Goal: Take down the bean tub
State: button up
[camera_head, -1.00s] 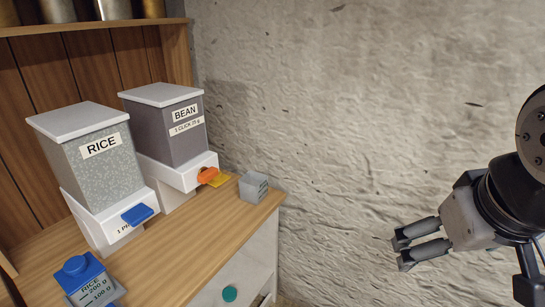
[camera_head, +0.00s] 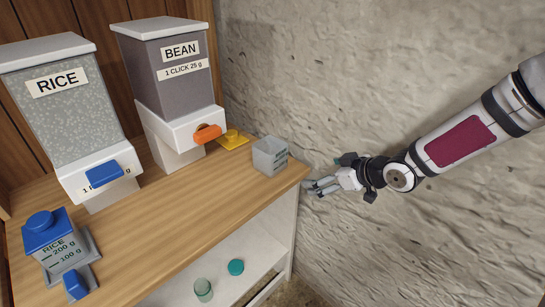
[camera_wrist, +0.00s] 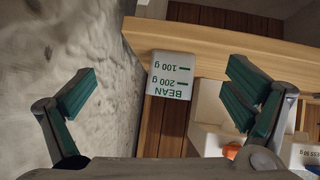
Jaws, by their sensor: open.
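The bean tub (camera_head: 270,156) is a small open-topped grey-white box on the wooden counter (camera_head: 190,215), near its right end. Its printed side reads BEAN, 200 g and 100 g in the wrist view (camera_wrist: 169,76), where it appears upside down between my fingers. My gripper (camera_head: 318,187) is open and empty, just off the counter's right end and apart from the tub. In the wrist view the two green-padded fingers (camera_wrist: 160,100) are spread wide on either side of it.
The bean dispenser (camera_head: 175,90), with an orange lever (camera_head: 207,133), stands left of the tub. A flat yellow piece (camera_head: 233,140) lies between them. The rice dispenser (camera_head: 65,105) and blue-lidded rice tub (camera_head: 58,248) are farther left. A rough wall (camera_head: 400,80) rises behind.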

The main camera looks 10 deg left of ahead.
jog(key=w+a+f+t+y+b, duration=0.1)
jog(key=w+a+y+b, duration=0.1)
jog(key=a+y, duration=0.25)
jog(key=t+y+b, duration=0.1)
jog(key=t+y, duration=0.1)
jog(key=y, duration=0.1)
send_near(261, 140)
jog(key=x, duration=0.6)
jog(key=shift+a, duration=0.1)
jog(key=shift+r, duration=0.1)
jog(key=c, duration=1.5)
